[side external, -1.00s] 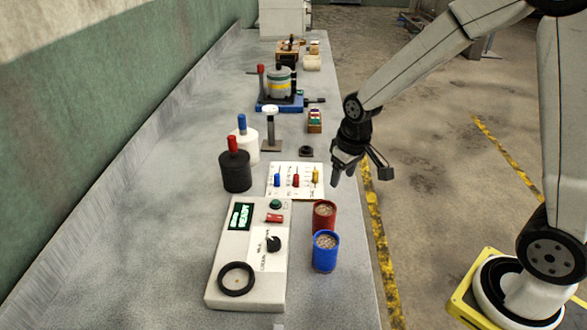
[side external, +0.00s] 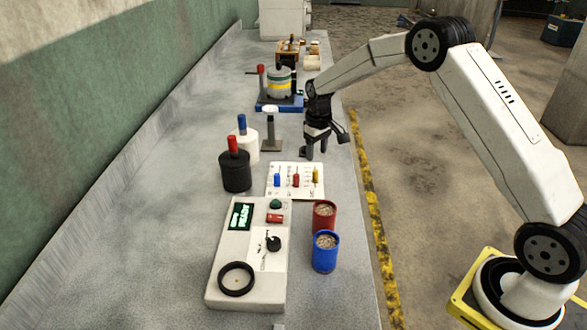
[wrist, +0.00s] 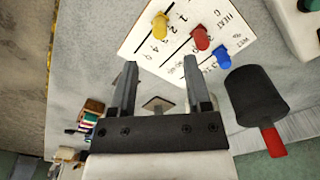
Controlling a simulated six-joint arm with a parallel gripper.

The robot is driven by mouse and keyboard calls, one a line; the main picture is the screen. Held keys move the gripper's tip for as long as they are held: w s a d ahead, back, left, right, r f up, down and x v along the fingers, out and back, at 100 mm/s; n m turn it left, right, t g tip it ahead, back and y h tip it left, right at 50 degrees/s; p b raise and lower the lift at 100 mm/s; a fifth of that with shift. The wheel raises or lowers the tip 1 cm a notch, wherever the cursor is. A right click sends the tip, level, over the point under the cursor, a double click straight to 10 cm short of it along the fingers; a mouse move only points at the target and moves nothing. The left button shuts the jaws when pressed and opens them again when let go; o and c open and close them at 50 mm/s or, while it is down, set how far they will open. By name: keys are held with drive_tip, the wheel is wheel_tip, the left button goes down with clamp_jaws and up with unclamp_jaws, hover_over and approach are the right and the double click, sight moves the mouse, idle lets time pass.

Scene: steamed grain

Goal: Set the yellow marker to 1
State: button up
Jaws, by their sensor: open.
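The yellow marker (side external: 315,175) stands at the right end of a white marker board (side external: 286,192), beside the red marker (side external: 296,180) and blue marker (side external: 277,180). In the wrist view the yellow marker (wrist: 160,25) sits on its slot line, ahead of my fingertips and slightly left. Printed digits run beside the lines; I cannot tell which one the yellow marker points to. My gripper (side external: 316,154) is open and empty, above the counter just behind the board's far edge. In the wrist view its two fingers (wrist: 160,65) are apart with nothing between them.
A black canister with a red handle (side external: 236,172) and a white one with a blue handle (side external: 248,142) stand left of the board. A control panel (side external: 222,265), a red cup (side external: 324,217) and a blue cup (side external: 325,256) are in front. A small stand (side external: 271,133) is nearby.

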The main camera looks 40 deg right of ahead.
sight(316, 171)
drive_tip(key=shift+f, duration=0.1)
drive_tip(key=shift+f, duration=3.8)
clamp_jaws()
